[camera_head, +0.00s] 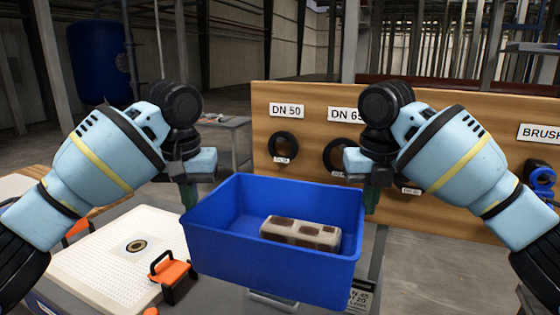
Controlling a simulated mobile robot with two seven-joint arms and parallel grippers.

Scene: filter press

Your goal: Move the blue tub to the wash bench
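The blue tub (270,255) is in the middle of the head view, close in front of me. A light block with brown patches (300,232) lies inside it. My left gripper (189,193) points down at the tub's left end and appears shut on its rim. My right gripper (371,196) points down at the right end in the same way. The fingers are partly hidden by the tub and wrists. The tub seems held up between both grippers, but its underside is hidden. I cannot identify the wash bench for sure.
A white perforated plate (105,255) with a round hole lies at lower left. An orange and black clamp (172,272) stands at its edge. A wooden board (440,205) with labels and black rings stands behind the tub. A grey table (228,125) and blue tank (98,62) are farther back.

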